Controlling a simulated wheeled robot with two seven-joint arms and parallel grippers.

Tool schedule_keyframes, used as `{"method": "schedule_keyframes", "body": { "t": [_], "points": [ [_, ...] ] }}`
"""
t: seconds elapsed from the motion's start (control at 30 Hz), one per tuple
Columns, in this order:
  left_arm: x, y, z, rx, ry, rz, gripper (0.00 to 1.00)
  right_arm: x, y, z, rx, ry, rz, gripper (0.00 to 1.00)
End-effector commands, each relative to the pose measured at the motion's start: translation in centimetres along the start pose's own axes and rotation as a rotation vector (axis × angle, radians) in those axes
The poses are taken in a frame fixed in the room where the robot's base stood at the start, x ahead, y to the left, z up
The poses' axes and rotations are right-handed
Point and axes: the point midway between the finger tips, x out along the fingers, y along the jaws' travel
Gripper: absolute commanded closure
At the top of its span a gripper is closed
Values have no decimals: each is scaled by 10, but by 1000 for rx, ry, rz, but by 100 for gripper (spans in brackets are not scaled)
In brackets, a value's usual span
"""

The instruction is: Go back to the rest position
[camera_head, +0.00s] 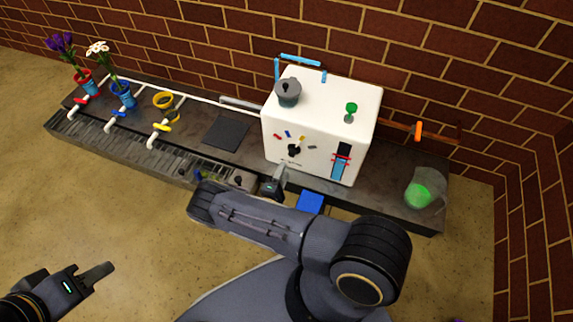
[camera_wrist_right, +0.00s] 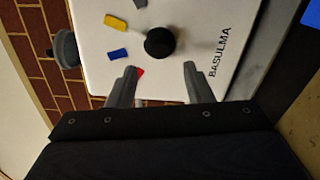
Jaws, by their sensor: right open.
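My right gripper (camera_head: 279,174) is in front of the lower front face of the white machine (camera_head: 362,104). In the right wrist view its two fingers (camera_wrist_right: 160,84) are spread with nothing between them. The black knob (camera_wrist_right: 160,42) is beyond the fingertips, with a gap visible between it and them. The knob also shows in the head view (camera_head: 294,150). My left gripper (camera_head: 98,272) is at the lower left over the floor, away from the counter. Its fingers overlap in the picture, so their opening is unclear.
The dark counter (camera_head: 226,133) runs along the brick wall. A red pot (camera_head: 86,84), a blue pot (camera_head: 123,96) and a yellow pot (camera_head: 165,104) stand at its left. A container with green contents (camera_head: 418,195) stands at the right. The floor at left is clear.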

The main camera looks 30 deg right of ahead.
Motion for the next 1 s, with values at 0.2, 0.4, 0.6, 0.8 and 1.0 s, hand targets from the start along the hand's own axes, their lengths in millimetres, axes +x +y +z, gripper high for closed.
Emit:
{"method": "schedule_keyframes", "body": {
  "t": [0.2,0.4,0.6,0.8,1.0],
  "points": [
    [0,0,0,0,0,0,64,-8,0,0,-1,0,1,54],
    [0,0,0,0,0,0,64,-8,0,0,-1,0,1,54],
    [0,0,0,0,0,0,64,-8,0,0,-1,0,1,54],
    [0,0,0,0,0,0,64,2,18,7,15,-86,-25,54],
    [0,0,0,0,0,0,64,22,78,47,72,-410,-193,54]
  ]
}}
